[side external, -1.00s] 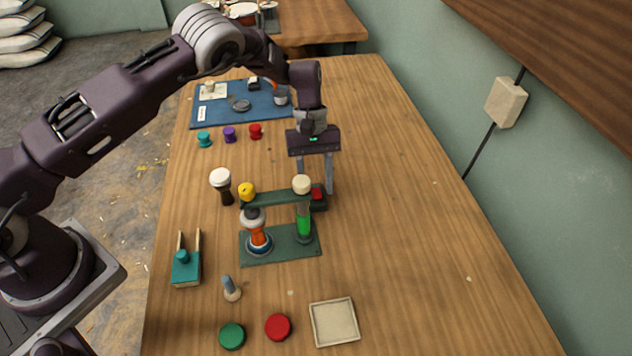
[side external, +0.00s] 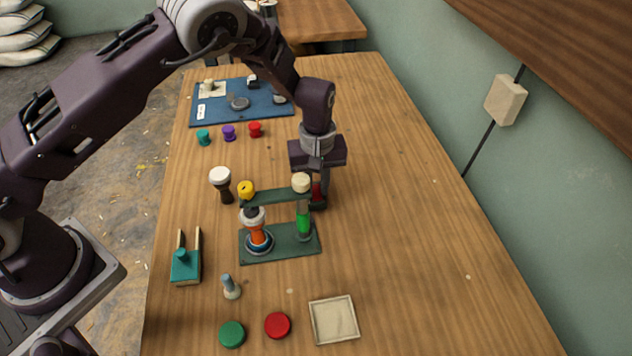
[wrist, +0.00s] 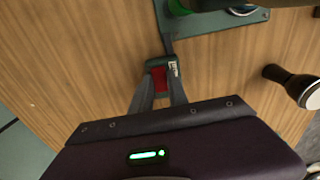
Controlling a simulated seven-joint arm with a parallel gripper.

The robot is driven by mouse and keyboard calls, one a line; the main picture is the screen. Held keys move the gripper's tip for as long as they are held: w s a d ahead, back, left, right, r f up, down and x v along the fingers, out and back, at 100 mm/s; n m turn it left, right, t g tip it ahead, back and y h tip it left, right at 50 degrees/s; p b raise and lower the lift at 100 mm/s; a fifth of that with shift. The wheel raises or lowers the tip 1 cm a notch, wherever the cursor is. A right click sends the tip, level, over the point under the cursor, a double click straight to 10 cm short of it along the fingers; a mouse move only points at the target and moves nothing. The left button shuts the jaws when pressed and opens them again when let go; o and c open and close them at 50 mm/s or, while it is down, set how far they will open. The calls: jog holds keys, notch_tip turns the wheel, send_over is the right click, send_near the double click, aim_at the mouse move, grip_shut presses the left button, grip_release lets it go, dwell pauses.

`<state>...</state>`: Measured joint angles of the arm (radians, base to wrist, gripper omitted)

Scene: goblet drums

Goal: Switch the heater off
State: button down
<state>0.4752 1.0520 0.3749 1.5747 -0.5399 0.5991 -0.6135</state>
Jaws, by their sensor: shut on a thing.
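A small dark box with a red rocker switch (side external: 317,190) sits behind the right end of the green drum stand (side external: 280,256). It also shows in the wrist view, where the red switch (wrist: 159,79) has a white label beside it. My gripper (wrist: 160,90) has come down on it, with one finger on each side, shut on the box. In the side view my gripper (side external: 317,190) largely hides the box. A grey strip runs from the box to the stand.
A white-topped dark goblet drum (side external: 220,183) stands left of the stand. A teal forked piece (side external: 185,266), a small grey peg (side external: 230,287), green and red discs (side external: 277,325) and a square tray (side external: 334,320) lie in front. Three spools and a blue mat (side external: 215,112) lie behind. The right side is clear.

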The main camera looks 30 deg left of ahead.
jog(key=c, duration=1.3)
grip_release()
notch_tip(320, 180, up, 7)
jog(key=shift+s+d+r, duration=0.1)
notch_tip(320, 180, up, 13)
jog(key=m+t+h, duration=0.1)
jog(key=m, duration=0.1)
send_over(317, 194)
jog(key=s+a, duration=0.3)
jog(key=s, duration=0.1)
jog(key=s+a+r+m+t+h, duration=0.1)
jog(key=s+a+r+m, duration=0.15)
jog(key=s+r, duration=0.7)
jog(key=s+a+m+t, duration=0.1)
jog(key=s, duration=0.4)
jog(key=s+a+r+m+t+y, duration=0.1)
jog(key=s+a+m, duration=0.1)
jog(key=s, duration=0.4)
jog(key=s+a+m+t, duration=0.1)
jog(key=s+a, duration=0.1)
jog(key=s, duration=0.3)
jog(key=shift+s+a+r+m+y, duration=0.25)
jog(key=shift+s+r+y, duration=0.05)
jog(key=shift+r+y, duration=0.1)
